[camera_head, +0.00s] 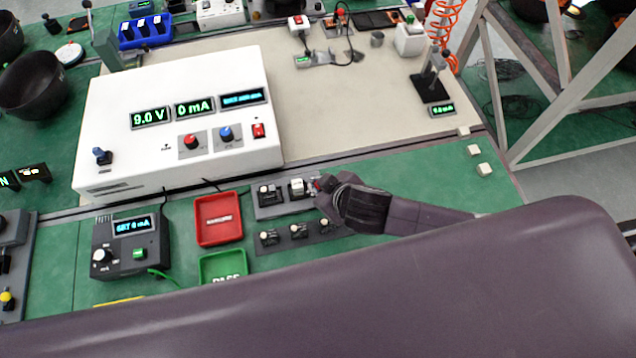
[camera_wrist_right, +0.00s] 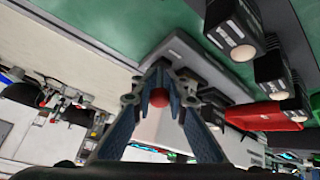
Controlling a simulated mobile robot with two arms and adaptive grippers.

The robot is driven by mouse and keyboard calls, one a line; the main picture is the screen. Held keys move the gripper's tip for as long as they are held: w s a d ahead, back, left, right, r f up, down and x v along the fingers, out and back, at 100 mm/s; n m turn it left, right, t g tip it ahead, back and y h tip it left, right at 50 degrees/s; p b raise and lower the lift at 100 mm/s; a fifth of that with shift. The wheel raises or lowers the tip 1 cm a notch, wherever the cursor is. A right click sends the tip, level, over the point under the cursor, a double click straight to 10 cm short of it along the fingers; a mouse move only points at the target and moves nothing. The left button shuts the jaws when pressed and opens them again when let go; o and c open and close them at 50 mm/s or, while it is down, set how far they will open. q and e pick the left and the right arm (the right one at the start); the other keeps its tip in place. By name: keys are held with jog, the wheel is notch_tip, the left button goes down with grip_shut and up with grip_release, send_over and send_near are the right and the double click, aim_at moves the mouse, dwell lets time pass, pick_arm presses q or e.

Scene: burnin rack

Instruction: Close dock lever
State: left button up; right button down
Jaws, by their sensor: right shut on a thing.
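The grey dock strip (camera_head: 272,212) lies on the green bench mat, with small black-and-white units on it. My right gripper (camera_head: 318,187) reaches in from the right at the strip's right end. Its fingers are shut on the red lever knob (camera_wrist_right: 159,97), which shows between the fingertips in the right wrist view. The knob also shows as a small red spot at the fingertips in the head view (camera_head: 315,185). The lever's arm is mostly hidden by my fingers, so its angle is unclear. My left gripper is not in view.
A white power supply (camera_head: 110,100) reading 9.0 V stands behind the dock. A red tray (camera_head: 219,219) and a green tray (camera_head: 222,264) lie left of it. A row of small black units (camera_head: 299,231) sits in front.

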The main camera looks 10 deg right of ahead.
jog(key=c, duration=2.2)
grip_release()
jog(key=v, duration=1.2)
